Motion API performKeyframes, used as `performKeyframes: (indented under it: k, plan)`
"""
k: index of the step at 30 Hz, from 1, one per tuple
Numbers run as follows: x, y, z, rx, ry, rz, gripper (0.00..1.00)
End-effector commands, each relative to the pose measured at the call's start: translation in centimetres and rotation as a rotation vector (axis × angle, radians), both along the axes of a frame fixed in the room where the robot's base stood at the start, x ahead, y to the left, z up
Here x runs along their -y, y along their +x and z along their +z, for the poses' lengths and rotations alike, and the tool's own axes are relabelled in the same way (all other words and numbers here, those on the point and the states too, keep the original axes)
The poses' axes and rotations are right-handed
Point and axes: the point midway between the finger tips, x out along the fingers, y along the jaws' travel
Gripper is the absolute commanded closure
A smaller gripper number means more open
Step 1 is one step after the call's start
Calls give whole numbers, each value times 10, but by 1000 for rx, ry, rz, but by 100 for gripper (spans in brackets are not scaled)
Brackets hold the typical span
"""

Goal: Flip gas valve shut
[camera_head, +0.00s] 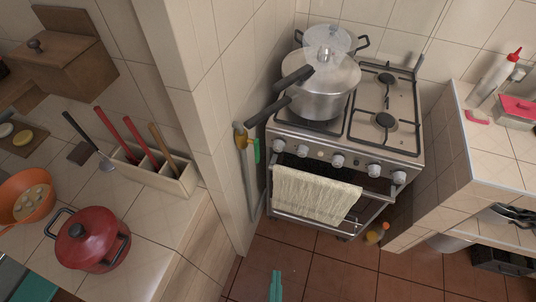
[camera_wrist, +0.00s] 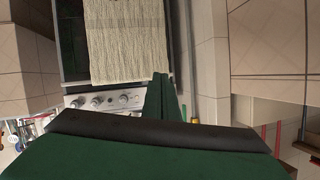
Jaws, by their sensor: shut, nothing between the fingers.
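The gas valve (camera_head: 240,140) is a yellow fitting on a grey pipe on the tiled wall just left of the stove. A green handle (camera_head: 256,150) stands upright beside it, roughly along the pipe. My gripper (camera_head: 276,287) shows as a teal tip at the bottom edge of the head view, in front of the stove and well apart from the valve. Its green fingers (camera_wrist: 162,80) are together and empty.
The stove (camera_head: 400,150) has knobs along its front and a cloth (camera_head: 315,198) on its door rail. A pressure cooker (camera_head: 318,95) stands on top, its handles reaching left near the valve. A bottle (camera_head: 376,234) stands on the floor to the right. Floor before the stove is clear.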

Motion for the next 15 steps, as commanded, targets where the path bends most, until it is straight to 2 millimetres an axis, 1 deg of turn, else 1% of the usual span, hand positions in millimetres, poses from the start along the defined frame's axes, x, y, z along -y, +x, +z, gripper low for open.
performKeyframes:
  k: [1,3,5,6,8,10,12,14,15]
  plan:
    - [5,16,-15,-15,62,-30,100]
    - [8,34,-36,-49,156,-61,100]
    - [9,50,-52,-73,238,-83,100]
    - [10,62,-61,-90,293,-94,100]
    - [11,79,-73,-110,376,-106,100]
    - [11,101,-83,-132,473,-114,100]
    - [11,124,-90,-149,569,-112,100]
    - [10,144,-92,-164,649,-103,100]
    - [10,157,-92,-173,703,-94,100]
